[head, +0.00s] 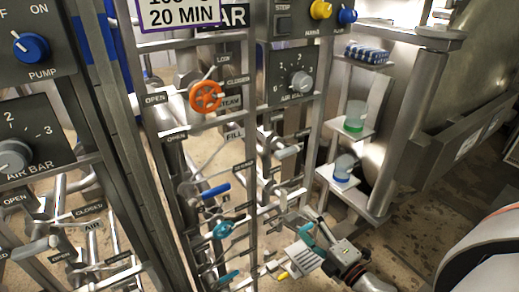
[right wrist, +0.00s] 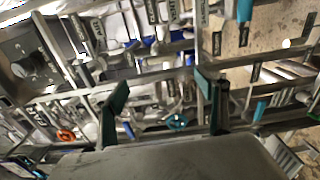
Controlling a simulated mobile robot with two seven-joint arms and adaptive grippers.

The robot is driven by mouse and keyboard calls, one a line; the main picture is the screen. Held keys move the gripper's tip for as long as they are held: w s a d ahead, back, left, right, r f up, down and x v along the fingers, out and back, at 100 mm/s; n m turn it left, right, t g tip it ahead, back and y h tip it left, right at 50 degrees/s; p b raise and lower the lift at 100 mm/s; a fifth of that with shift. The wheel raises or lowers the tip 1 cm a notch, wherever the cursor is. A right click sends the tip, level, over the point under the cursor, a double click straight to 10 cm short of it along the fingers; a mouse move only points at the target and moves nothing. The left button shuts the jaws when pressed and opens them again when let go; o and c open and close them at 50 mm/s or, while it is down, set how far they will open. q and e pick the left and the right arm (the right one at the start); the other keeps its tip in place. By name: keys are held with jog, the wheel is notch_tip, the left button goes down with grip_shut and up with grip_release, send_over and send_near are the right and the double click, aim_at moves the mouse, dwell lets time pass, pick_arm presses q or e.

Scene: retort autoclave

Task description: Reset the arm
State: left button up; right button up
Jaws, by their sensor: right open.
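My right gripper (head: 303,222) is at the lower middle of the head view, in front of the lower right part of the pipe-and-valve rack. Its two fingers with teal pads are apart, and I see nothing held between them. In the right wrist view the open fingers (right wrist: 163,100) stand wide apart with valves and rails behind them. The arm comes in from the lower right. I cannot tell whether a finger touches the rack. My left gripper is not in view.
The rack holds an orange handwheel (head: 207,96), a blue-handled lever (head: 216,190) and a teal valve handle (head: 228,229). Shelves to the right carry a green-based jar (head: 354,118) and a blue-based jar (head: 343,168). Open floor (head: 440,215) lies at the right.

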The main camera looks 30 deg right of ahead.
jog(key=shift+a, duration=0.1)
pick_arm(q)
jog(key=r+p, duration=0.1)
jog(key=p, duration=0.2)
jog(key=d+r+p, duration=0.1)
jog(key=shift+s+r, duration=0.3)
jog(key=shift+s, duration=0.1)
pick_arm(e)
jog(key=s+a+f+m+g, duration=0.3)
jog(key=s+a+f+m, duration=0.3)
jog(key=s+a+m, duration=0.1)
jog(key=s+a+f+m+g+y, duration=0.1)
jog(key=s+a+f+m+g, duration=0.3)
jog(key=s+a+f+m, duration=0.3)
jog(key=a, duration=0.3)
jog(key=shift+a+m+g, duration=0.2)
jog(key=shift+m+g, duration=0.1)
jog(key=shift+m, duration=0.1)
